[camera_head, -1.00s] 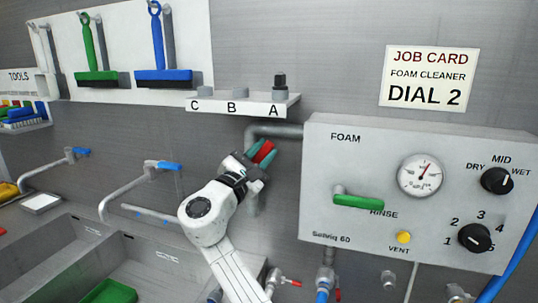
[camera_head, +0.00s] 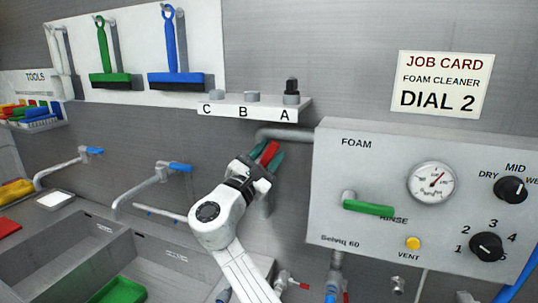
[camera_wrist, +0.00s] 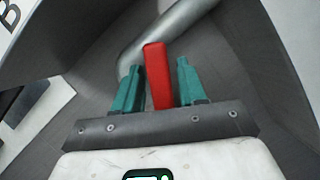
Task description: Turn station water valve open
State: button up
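The red valve handle (camera_head: 269,153) is at the grey pipe (camera_head: 290,133) that leaves the foam unit's left side and bends down the wall. My gripper (camera_head: 265,159) is at the handle, with its two green fingers on either side of it. In the wrist view the red handle (camera_wrist: 157,76) stands between the fingertips of my gripper (camera_wrist: 160,84). A small gap shows on the right of the handle; the left finger looks very close, and contact cannot be told. The valve body is hidden behind my gripper.
The foam unit (camera_head: 335,225) with a green lever (camera_head: 368,208), gauge (camera_head: 432,182) and dials is just right of my gripper. A shelf marked C, B, A (camera_head: 250,109) is above. Sink basins (camera_head: 75,262) and blue-handled taps (camera_head: 180,167) are to the left.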

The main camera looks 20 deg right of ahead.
jog(key=shift+o, duration=0.6)
jog(key=b+v, duration=0.3)
jog(key=v, duration=0.7)
jog(key=shift+s+a, duration=0.25)
jog(key=shift+f, duration=0.1)
